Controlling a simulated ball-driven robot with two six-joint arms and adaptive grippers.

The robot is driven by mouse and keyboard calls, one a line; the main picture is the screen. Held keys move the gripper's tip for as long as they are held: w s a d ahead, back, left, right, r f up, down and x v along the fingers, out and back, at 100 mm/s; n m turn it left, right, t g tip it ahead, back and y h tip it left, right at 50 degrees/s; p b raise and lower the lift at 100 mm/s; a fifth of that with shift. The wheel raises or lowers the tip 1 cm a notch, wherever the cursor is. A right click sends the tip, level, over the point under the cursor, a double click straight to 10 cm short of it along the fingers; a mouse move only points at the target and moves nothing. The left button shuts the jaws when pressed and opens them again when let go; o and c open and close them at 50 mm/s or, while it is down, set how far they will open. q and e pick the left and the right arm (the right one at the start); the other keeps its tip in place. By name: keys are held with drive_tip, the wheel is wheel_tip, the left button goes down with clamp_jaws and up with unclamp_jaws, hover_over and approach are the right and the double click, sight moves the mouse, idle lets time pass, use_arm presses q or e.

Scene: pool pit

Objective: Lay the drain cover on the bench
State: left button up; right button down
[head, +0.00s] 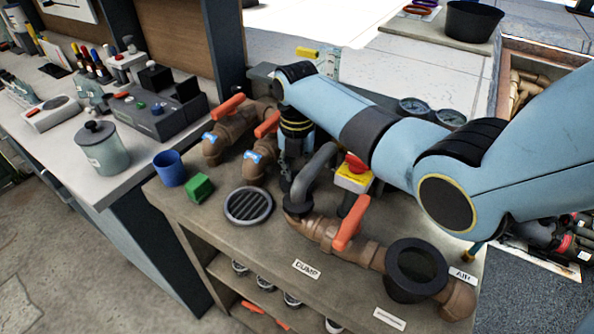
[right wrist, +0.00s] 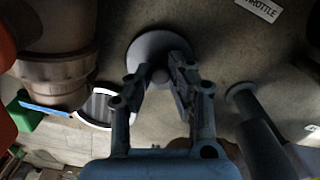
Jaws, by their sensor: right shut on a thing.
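A round slotted grate (head: 248,206), which looks like the drain cover, lies flat on the bench (head: 222,240). Part of it also shows at the left in the right wrist view (right wrist: 97,106). My right gripper (head: 292,178) points down over the bench, just right of the grate and apart from it, partly hidden behind a grey bent pipe. In the right wrist view its fingers (right wrist: 160,82) are shut on the knob of a round grey disc (right wrist: 152,46). I cannot tell whether the disc touches the bench. My left gripper is not in view.
Brown pipes with orange handles (head: 230,105) stand behind, and another pipe run (head: 325,232) with a black funnel (head: 416,268) stands at the right. A green block (head: 199,187) and blue cup (head: 170,168) are left of the grate. The bench's front left is clear.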

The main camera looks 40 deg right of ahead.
drive_tip(key=shift+f, duration=0.15)
drive_tip(key=c, duration=1.2)
unclamp_jaws()
drive_tip(key=shift+r, duration=0.5)
wheel_tip(320, 180, up, 11)
drive_tip(key=shift+r, duration=0.2)
